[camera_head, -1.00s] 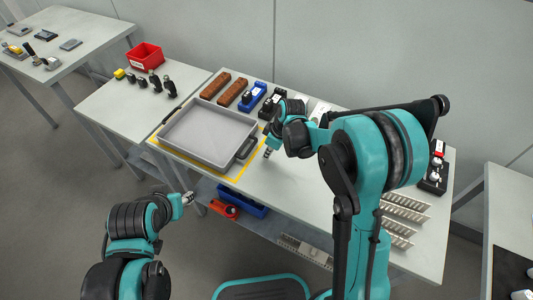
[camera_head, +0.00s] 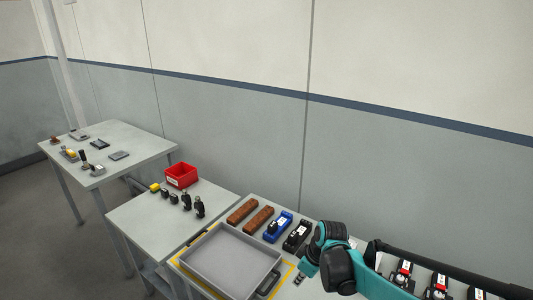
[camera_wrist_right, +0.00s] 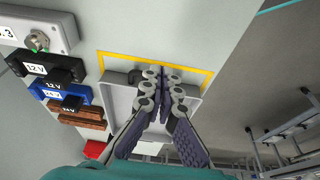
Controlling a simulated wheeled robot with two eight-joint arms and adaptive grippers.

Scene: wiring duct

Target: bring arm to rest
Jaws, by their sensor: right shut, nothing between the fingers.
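My right arm (camera_head: 340,262) comes in at the lower right of the head view, bent over the main table. Its gripper (camera_head: 299,277) is a small tip pointing down beside the grey tray's handle. In the right wrist view the gripper (camera_wrist_right: 163,84) has its fingers together with nothing held, in front of the grey tray. My left arm and gripper are outside the head view. The right arm hides part of the table behind it.
The empty grey tray (camera_head: 232,262) lies inside a yellow outline. Behind it are two brown blocks (camera_head: 258,219), a blue unit (camera_head: 278,228) and a black unit (camera_head: 297,236). A red bin (camera_head: 181,175) stands on the side table. Black modules (camera_head: 403,271) stand at the right.

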